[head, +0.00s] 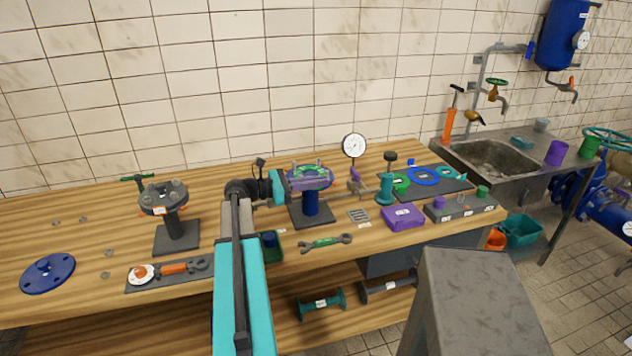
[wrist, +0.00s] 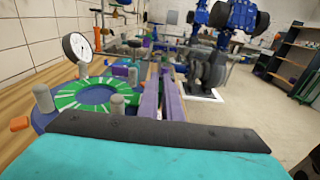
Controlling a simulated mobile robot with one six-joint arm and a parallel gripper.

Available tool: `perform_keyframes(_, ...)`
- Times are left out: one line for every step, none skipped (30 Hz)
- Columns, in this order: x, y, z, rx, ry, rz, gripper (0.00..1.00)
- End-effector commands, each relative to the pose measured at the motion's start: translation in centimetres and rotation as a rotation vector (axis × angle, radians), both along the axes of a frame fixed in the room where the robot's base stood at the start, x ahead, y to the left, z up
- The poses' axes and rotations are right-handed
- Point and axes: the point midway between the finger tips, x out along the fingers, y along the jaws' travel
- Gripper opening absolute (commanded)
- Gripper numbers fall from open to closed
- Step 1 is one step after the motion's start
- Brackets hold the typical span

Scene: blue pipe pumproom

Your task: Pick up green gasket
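A green gasket with pale radial marks lies flat on a blue flange among upright grey studs in the wrist view (wrist: 70,97). In the head view, the flange stands on a blue post (head: 311,202), and the gasket is small and partly covered. My gripper (wrist: 161,75) has two long purple fingers with a narrow gap between them. They reach past the right side of the gasket in the wrist view, and I see nothing held. Whether they touch the flange is unclear. A second green ring (head: 401,183) lies on a dark mat at the right.
A dial gauge (head: 354,146) stands behind the flange, also seen in the wrist view (wrist: 77,47). A teal valve (head: 386,186) and a purple box (head: 403,216) are to the right. A wrench (head: 325,243) lies in front. A bolted grey flange stand (head: 172,215) is left.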

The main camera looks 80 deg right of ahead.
Motion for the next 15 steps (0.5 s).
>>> perform_keyframes(0.0,0.0,0.1,-0.001,0.0,0.0,0.0)
perform_keyframes(0.0,0.0,0.2,-0.001,0.0,0.0,0.0)
perform_keyframes(0.0,0.0,0.3,-0.001,0.0,0.0,0.0)
perform_keyframes(0.0,0.0,0.5,-0.001,0.0,0.0,0.0)
perform_keyframes(0.0,0.0,0.6,-0.001,0.0,0.0,0.0)
perform_keyframes(0.0,0.0,0.8,-0.001,0.0,0.0,0.0)
perform_keyframes(0.0,0.0,1.0,-0.002,-0.001,0.0,0.0)
perform_keyframes(0.0,0.0,1.2,-0.002,-0.001,0.0,0.0)
perform_keyframes(0.0,0.0,1.6,-0.003,-0.001,0.001,0.0)
perform_keyframes(0.0,0.0,1.8,-0.002,-0.001,0.0,0.0)
perform_keyframes(0.0,0.0,2.0,-0.002,-0.001,0.001,0.0)
perform_keyframes(0.0,0.0,2.4,-0.002,-0.001,0.001,0.0)
perform_keyframes(0.0,0.0,2.6,-0.002,-0.001,0.001,0.0)
perform_keyframes(0.0,0.0,2.9,-0.003,-0.001,0.001,0.0)
perform_keyframes(0.0,0.0,3.3,-0.003,-0.001,0.001,0.0)
